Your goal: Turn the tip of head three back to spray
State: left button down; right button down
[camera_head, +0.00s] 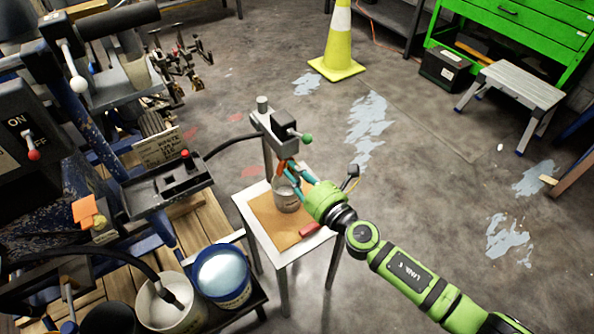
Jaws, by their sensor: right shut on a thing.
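A grey spray head (270,128) with a green-knobbed lever (306,139) stands on a post above a small white-framed table. An orange tip (282,168) hangs under the head. My right gripper (288,176) comes in from the lower right and is shut on the orange tip, just below the head. The tip's exact angle is too small to read, and the fingers partly cover it. No number shows on the head. A grey can (286,196) stands under the tip. My left gripper is out of view.
The small table (244,206) has a brown board top with a red object (309,229) near its edge. Paint buckets (222,272) and the striper machine crowd the left. A yellow cone (337,45), a step stool (510,88) and a green cabinet stand behind.

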jog(key=shift+w+r+n+h+p, duration=0.15)
jog(key=shift+n+p, duration=0.4)
jog(key=shift+n, duration=1)
jog(key=shift+w+r+n+h+p, duration=0.15)
jog(key=shift+n+p, duration=0.4)
jog(key=shift+n, duration=1)
jog(key=shift+s, duration=0.1)
jog(key=c, duration=1.4)
grip_release()
jog(key=shift+o, duration=1.4)
jog(key=shift+f, duration=0.15)
jog(key=o, duration=0.5)
jog(key=shift+f, duration=0.1)
jog(key=shift+o, duration=0.2)
jog(key=shift+s, duration=0.1)
